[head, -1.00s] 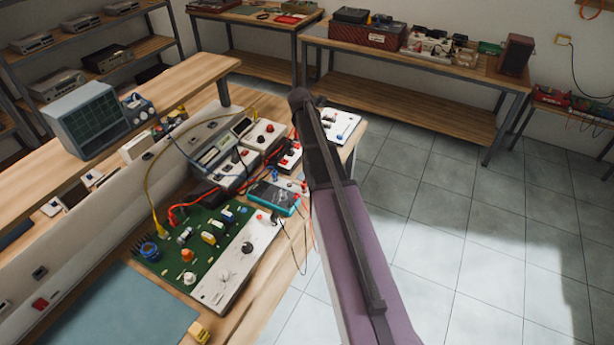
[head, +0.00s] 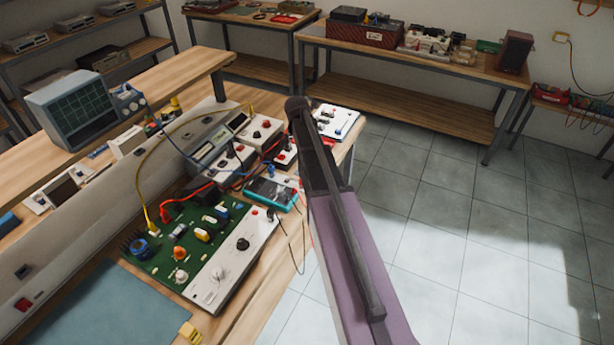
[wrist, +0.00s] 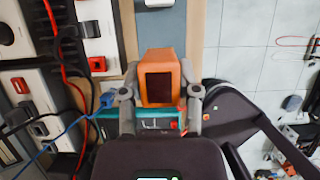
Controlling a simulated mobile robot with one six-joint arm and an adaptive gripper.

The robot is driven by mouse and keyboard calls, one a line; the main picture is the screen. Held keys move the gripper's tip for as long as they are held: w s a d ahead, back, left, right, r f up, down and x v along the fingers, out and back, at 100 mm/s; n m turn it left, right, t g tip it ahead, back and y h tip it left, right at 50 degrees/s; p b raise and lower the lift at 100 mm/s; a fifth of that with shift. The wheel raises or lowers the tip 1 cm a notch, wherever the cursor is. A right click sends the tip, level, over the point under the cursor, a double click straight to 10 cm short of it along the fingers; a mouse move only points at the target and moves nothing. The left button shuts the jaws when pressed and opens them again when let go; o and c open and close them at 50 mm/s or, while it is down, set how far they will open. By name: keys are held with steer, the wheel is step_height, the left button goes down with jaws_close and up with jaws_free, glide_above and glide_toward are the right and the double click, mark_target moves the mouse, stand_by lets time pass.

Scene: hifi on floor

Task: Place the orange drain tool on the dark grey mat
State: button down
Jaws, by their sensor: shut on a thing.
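The orange drain tool (wrist: 160,78) shows in the wrist view as a boxy orange piece with a dark recessed face. My gripper (wrist: 160,94) is shut on it, one grey finger on each side. The gripper and tool are hidden behind my arm in the head view. A slate-grey surface (wrist: 166,25) lies beyond the tool in the wrist view; I cannot tell whether it is the dark grey mat. A blue-grey mat (head: 115,310) lies on the near left of the bench in the head view.
A teal meter (head: 271,193) lies on the bench beside my arm, also below the tool in the wrist view (wrist: 152,127). A green circuit board (head: 185,240), modules and loose leads crowd the bench. Tiled floor (head: 450,210) is open to the right.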

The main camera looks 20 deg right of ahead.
steer(key=shift+f, duration=0.15)
step_height(320, 180, down, 6)
steer(key=b, duration=0.6)
stand_by(0.6)
steer(key=shift+f+b, duration=1.85)
steer(key=shift+b, duration=0.1)
steer(key=shift+f, duration=0.15)
steer(key=shift+c, duration=1.7)
jaws_free()
steer(key=shift+r, duration=0.2)
